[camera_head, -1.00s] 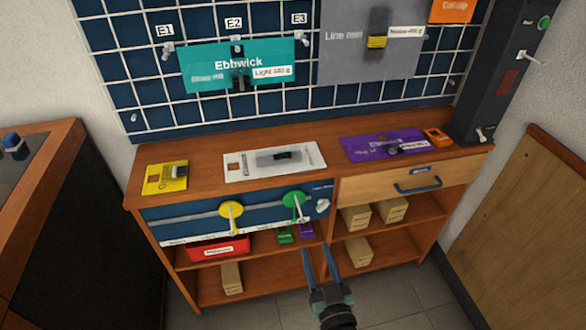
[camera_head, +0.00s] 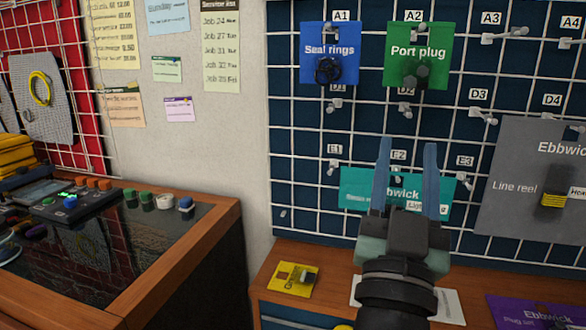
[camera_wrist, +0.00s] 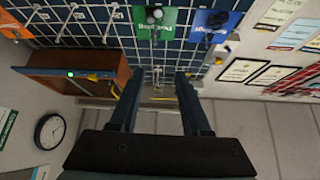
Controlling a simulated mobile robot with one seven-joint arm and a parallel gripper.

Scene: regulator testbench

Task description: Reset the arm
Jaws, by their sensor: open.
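My gripper (camera_head: 408,165) is raised in front of the pegboard in the head view, its two blue fingers pointing up and spread apart. Nothing is between them. In the wrist view the fingers (camera_wrist: 157,88) are also apart and empty, and the picture appears turned over. The gripper overlaps the teal Ebbwick card (camera_head: 355,187) in the head view and hides part of it.
The pegboard (camera_head: 285,213) holds a blue Seal rings card (camera_head: 316,48), a green Port plug card (camera_head: 403,48) and a grey panel (camera_head: 520,185). A yellow card (camera_head: 293,279) lies on the cabinet top. A glass-topped bench (camera_head: 150,245) stands at left.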

